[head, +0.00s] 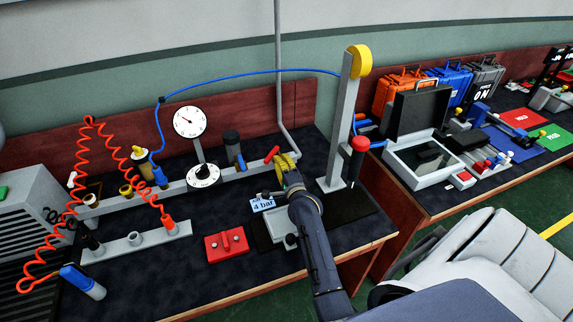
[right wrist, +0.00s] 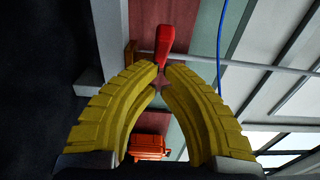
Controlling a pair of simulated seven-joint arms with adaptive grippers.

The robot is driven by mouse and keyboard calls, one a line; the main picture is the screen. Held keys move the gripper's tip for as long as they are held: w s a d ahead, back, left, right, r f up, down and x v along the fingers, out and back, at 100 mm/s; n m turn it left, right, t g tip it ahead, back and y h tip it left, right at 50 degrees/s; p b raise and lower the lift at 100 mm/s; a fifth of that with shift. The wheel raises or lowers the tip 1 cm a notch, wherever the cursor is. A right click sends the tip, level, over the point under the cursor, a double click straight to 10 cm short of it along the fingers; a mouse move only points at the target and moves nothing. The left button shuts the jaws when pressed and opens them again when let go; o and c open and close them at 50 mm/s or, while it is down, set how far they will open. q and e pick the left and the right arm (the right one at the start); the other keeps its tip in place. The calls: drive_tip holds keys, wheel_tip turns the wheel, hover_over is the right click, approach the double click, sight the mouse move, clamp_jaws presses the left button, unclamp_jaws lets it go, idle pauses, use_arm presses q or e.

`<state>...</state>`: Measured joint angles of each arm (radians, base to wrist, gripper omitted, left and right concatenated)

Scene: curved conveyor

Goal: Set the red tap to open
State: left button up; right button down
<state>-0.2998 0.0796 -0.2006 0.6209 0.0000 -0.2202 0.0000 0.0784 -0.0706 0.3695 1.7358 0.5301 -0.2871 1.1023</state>
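The red tap handle (head: 272,154) sits on the long grey pipe rail at the back of the bench and is tilted in the head view. My right gripper (head: 280,158), with yellow fingers, is close by on its right. In the right wrist view the red handle (right wrist: 165,42) stands just past the fingertips (right wrist: 160,72). The fingertips are close together with a narrow gap, and the handle's narrow end meets that gap. I cannot tell whether they grip it. The lower tap body is hidden. My left gripper is not in view.
A "4 bar" card (head: 262,204) and a red block (head: 227,245) lie on the bench below the gripper. A grey post (head: 345,120) with a yellow top stands right of it. Two dials (head: 189,121) and a dark cylinder (head: 232,146) are to the left.

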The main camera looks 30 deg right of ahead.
sight(270, 161)
drive_tip(key=shift+w+a, duration=0.6)
drive_tip(key=shift+a, duration=0.3)
idle(0.8)
drive_tip(key=shift+w+a, duration=0.6)
drive_tip(key=shift+w, duration=0.05)
drive_tip(key=shift+w+a, duration=0.2)
drive_tip(key=shift+w, duration=0.1)
idle(1.4)
